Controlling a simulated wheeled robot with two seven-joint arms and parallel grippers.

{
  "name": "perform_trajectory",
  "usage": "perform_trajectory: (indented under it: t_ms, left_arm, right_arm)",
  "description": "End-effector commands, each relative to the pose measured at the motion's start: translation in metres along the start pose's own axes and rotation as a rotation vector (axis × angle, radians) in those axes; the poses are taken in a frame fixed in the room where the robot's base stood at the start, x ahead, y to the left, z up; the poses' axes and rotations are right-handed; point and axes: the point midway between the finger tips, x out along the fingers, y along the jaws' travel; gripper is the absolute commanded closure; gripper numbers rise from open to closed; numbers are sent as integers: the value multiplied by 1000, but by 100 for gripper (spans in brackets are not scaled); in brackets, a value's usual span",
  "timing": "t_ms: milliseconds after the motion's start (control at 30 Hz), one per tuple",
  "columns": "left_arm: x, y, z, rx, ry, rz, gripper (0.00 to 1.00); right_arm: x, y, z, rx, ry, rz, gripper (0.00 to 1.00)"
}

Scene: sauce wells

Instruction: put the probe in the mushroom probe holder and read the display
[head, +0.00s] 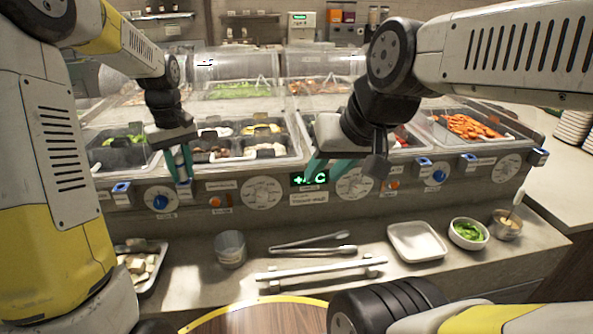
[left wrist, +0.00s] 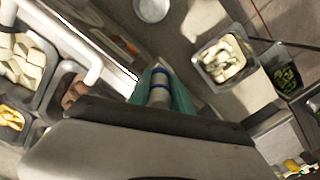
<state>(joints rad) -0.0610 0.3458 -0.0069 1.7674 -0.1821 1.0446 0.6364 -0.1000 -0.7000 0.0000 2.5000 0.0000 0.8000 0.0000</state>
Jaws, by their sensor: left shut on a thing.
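My left gripper (head: 178,165) is shut on the probe, a pale cylinder with blue bands that shows between the teal fingers in the left wrist view (left wrist: 160,88). In the head view the fingers are just over a blue holder (head: 184,189) on the counter front; I cannot tell whether the probe is in it. Another blue holder (head: 122,193) is further left. The holder labels are too small to read. The green-digit display (head: 310,179) shows a plus sign and a C, with its middle unclear. My right gripper (head: 322,168) is open and empty near the display.
Food wells with clear lids (head: 240,90) stand behind the counter front. Knobs (head: 160,199) line it. On the front ledge are a metal cup (head: 231,248), tongs (head: 310,242), a white tray (head: 416,241) and a bowl of greens (head: 468,233). A metal rail (head: 320,270) runs in front.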

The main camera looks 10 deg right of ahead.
Motion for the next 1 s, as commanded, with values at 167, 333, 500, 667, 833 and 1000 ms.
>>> perform_trajectory:
  t_ms: [167,333,500,667,833,1000]
  left_arm:
    - [0,0,0,0,0,0,100]
    - [0,0,0,0,0,0,100]
    - [0,0,0,0,0,0,100]
    - [0,0,0,0,0,0,100]
    - [-6,0,0,0,1,1,100]
    - [-17,0,0,0,1,1,100]
  right_arm:
    - [0,0,0,0,0,0,67]
    - [0,0,0,0,0,0,67]
    - [0,0,0,0,0,0,67]
    - [0,0,0,0,0,0,67]
    - [0,0,0,0,0,0,67]
    - [0,0,0,0,0,0,67]
